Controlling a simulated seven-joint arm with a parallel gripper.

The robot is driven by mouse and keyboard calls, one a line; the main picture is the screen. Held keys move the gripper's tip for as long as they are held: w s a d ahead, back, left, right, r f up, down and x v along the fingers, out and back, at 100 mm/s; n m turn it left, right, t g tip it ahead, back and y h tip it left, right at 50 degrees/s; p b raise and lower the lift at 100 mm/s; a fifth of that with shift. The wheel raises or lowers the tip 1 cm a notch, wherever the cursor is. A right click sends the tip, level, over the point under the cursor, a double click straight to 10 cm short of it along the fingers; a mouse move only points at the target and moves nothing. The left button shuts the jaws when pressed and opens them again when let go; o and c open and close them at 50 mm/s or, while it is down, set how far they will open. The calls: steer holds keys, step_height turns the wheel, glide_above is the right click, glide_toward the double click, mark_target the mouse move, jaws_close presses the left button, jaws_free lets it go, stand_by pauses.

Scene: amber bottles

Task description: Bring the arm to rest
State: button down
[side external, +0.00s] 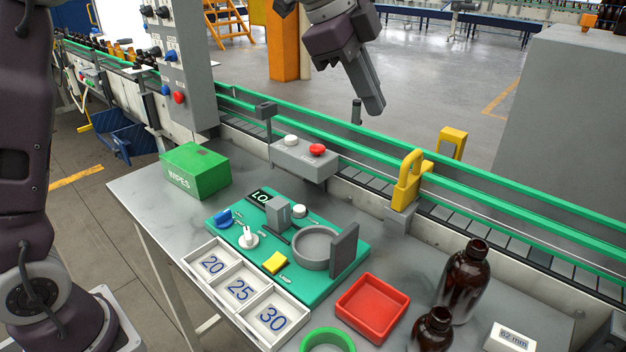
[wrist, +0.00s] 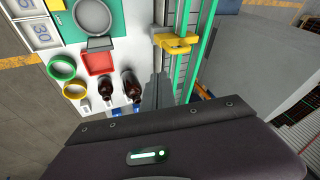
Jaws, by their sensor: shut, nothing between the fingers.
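My gripper (side external: 375,108) is shut and empty, raised high above the conveyor behind the table in the side external view. Its fingers also show in the wrist view (wrist: 158,82), close together and pointing down, with nothing between them. Two amber bottles stand upright at the right end of the table: a taller one (side external: 465,283) and a shorter one (side external: 433,330) partly cut off by the lower edge. Both bottles show in the wrist view too, to the left of the fingers. My gripper is well apart from them.
The table holds a green panel (side external: 328,283) with a grey ring, a red tray (side external: 371,308), numbered white trays (side external: 198,250), a green wipes box (side external: 195,170) and a green ring (side external: 327,338). A yellow clamp (side external: 408,180) stands up by the green conveyor rail (side external: 500,205).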

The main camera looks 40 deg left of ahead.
steer(key=s+a+n+y, duration=0.1)
steer(key=s+a+n, duration=0.3)
steer(key=s, duration=0.4)
steer(key=s+a+n+y, duration=0.1)
steer(key=s+a+n, duration=0.3)
steer(key=s, duration=0.4)
steer(key=s+a+f+n, duration=0.2)
steer(key=s+f+n, duration=0.1)
steer(key=s+f, duration=0.2)
steer(key=s+a+f+n+t+y, duration=0.1)
steer(key=s+f+n, duration=0.3)
steer(key=s, duration=0.5)
steer(key=shift+a+f+n, duration=0.3)
steer(key=shift+a+f, duration=0.1)
steer(key=shift+a, duration=0.3)
